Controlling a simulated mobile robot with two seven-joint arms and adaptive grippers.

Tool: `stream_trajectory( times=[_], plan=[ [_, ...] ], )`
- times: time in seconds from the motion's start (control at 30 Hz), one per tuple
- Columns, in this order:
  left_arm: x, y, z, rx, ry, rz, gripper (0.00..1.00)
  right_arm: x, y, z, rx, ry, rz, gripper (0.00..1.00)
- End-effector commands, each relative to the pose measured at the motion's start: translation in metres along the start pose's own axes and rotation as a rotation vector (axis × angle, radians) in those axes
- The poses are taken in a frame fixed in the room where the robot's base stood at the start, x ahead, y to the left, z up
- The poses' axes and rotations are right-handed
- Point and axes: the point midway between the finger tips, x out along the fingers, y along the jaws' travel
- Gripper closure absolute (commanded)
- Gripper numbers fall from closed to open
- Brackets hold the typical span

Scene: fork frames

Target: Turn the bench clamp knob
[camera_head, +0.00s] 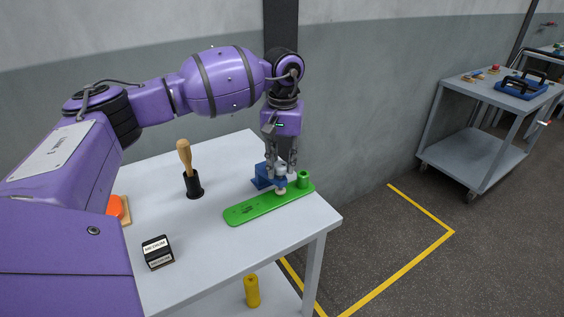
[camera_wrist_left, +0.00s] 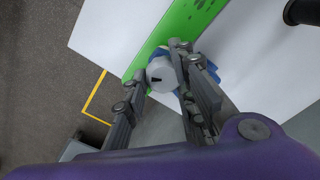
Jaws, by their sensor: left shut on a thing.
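The bench clamp (camera_head: 263,181) is blue and stands at the far right part of the white table, over a green board (camera_head: 248,212). Its round grey knob (camera_head: 280,169) is on top; in the left wrist view the knob (camera_wrist_left: 161,75) shows a dark mark on its face. My left gripper (camera_head: 281,164) points straight down from above and is shut on the knob. In the left wrist view its fingers (camera_wrist_left: 160,80) sit on either side of the knob. My right gripper is in neither view.
The white table (camera_head: 215,245) also holds a wooden-handled tool in a black holder (camera_head: 193,186), a black labelled block (camera_head: 158,252) and an orange item (camera_head: 115,207). A yellow cylinder (camera_head: 252,291) stands on the lower shelf. A grey wall is close behind.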

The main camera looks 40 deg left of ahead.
Motion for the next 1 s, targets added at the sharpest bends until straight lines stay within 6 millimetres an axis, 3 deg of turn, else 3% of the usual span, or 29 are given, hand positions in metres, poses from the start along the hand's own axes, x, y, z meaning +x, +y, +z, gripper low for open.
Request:
stream_trajectory(
  times=[0.03, 0.43, 0.47, 0.53, 1.0],
  plan=[
    [-0.0103, 0.0037, -0.0047, 0.005, 0.021, 0.017, 1.0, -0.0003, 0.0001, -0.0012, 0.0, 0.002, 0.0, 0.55],
    [-0.0103, 0.0044, -0.0042, 0.011, 0.019, 0.018, 1.0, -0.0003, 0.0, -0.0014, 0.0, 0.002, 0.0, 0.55],
    [-0.0103, 0.0045, -0.0041, 0.011, 0.019, 0.018, 0.72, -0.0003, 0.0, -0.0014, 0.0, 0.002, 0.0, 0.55],
    [-0.0102, 0.0045, -0.004, 0.011, 0.019, 0.018, 0.63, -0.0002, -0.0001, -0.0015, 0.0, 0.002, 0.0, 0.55],
    [-0.0044, 0.0028, -0.0013, 0.011, 0.007, 0.009, 0.61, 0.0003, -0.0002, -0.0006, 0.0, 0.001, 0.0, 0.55]
  ],
)
